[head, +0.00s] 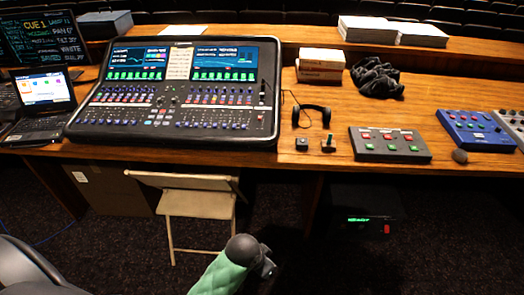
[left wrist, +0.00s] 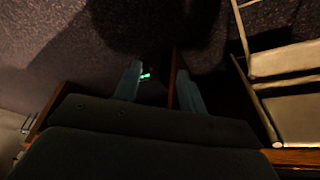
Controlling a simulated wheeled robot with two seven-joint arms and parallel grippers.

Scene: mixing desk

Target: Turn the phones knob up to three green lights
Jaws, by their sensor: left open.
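I cannot pick out the phones knob for certain. The mixing console (head: 165,140) stands on the desk with rows of small knobs, faders and lit screens. Black headphones (head: 312,113) lie right of it, with a small dark box (head: 302,144) and a small device with a green top (head: 328,146) in front. My left arm shows at the bottom middle of the head view, its gripper (head: 267,266) below desk level and apart from everything. In the left wrist view the gripper (left wrist: 158,90) is open and empty. My right gripper is out of view.
A folding chair (head: 197,202) stands before the desk. A dark unit with green lights (head: 358,220) sits underneath. A grey button box (head: 390,145) and blue box (head: 474,130) lie right. A laptop (head: 42,100) is left. The desk's front edge lies above my gripper.

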